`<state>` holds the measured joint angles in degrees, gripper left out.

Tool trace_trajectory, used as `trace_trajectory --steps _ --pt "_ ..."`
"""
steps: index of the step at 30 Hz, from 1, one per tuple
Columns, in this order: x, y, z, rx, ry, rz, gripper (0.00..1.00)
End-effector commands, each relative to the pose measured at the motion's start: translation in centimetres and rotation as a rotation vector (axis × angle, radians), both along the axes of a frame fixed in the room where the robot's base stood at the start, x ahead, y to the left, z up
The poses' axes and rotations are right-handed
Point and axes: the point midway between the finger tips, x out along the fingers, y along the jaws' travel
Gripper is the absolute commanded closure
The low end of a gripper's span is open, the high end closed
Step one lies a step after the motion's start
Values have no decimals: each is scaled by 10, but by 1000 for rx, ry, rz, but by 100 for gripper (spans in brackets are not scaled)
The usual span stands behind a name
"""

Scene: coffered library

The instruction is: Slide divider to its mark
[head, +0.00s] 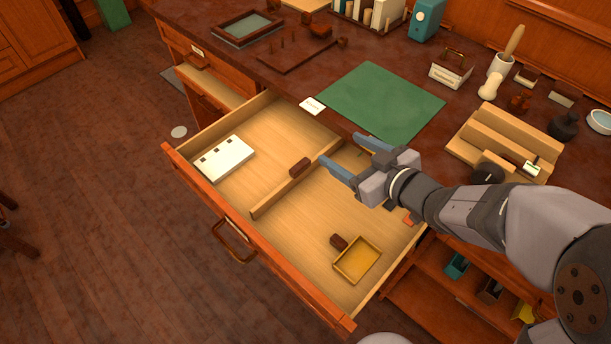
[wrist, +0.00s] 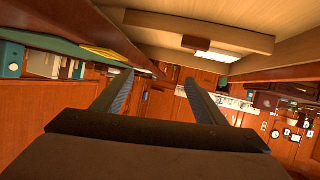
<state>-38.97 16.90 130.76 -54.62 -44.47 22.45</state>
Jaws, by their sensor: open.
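The drawer (head: 170,160) is pulled out from the desk. A light wooden divider (head: 285,189) stands upright inside it and splits it into a left and a right compartment. My gripper (head: 339,150) is open over the far part of the drawer, close to the divider's far end. I cannot tell whether the fingers touch the divider. In the wrist view my open gripper (wrist: 160,82) has nothing visible between its fingers. I cannot make out a clear mark for the divider. My gripper and arm hide part of the right compartment.
The right one holds a yellow tray (head: 357,261) and another brown block (head: 338,241). A green mat (head: 375,100) and a stepped wooden stand (head: 500,145) are on the desk.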

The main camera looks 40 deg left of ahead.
Motion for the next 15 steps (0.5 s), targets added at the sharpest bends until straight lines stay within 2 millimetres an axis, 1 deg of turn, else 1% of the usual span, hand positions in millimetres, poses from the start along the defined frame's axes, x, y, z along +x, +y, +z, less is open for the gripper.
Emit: trace_trajectory --steps 1,6,10,15 --pt "-9 4 -14 -4 18 39 34" --pt "-38 11 -45 1 67 154 34" --pt "-43 12 -56 9 89 183 34" --pt "-43 13 -59 15 92 187 34"
